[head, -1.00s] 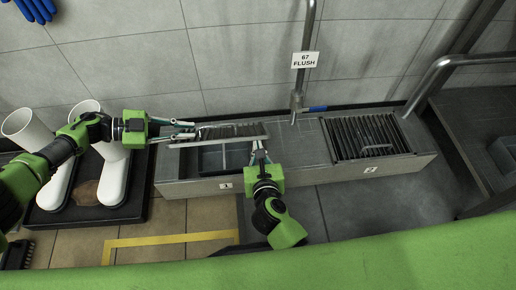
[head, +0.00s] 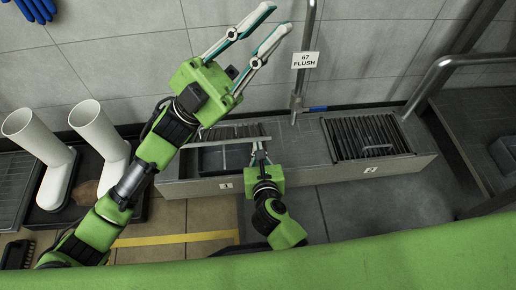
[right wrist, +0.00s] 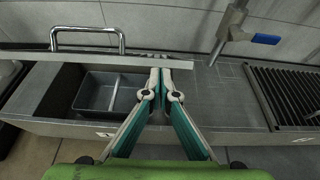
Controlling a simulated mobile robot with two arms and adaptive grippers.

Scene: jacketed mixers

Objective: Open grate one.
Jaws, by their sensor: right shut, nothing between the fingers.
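Grate one (head: 235,131) is a dark slatted grate with a pale edge, raised and tilted at the back of its pit. The pit (head: 212,160), above label 1, is uncovered in front, with a grey divided tray inside. In the right wrist view, the grate's edge (right wrist: 60,57) and its handle (right wrist: 88,31) show above the tray (right wrist: 108,93). My right gripper (head: 260,148) is shut and empty, its tips (right wrist: 160,73) at the grate's edge near its right end; contact is unclear. My left gripper (head: 277,20) is open and empty, high in front of the wall.
Grate two (head: 365,136) lies flat with a handle, on the right. A flush pipe (head: 297,100) with a blue lever (head: 318,108) stands between the pits. White boots (head: 100,135) are at left. A steel rail (head: 460,61) bends in at right.

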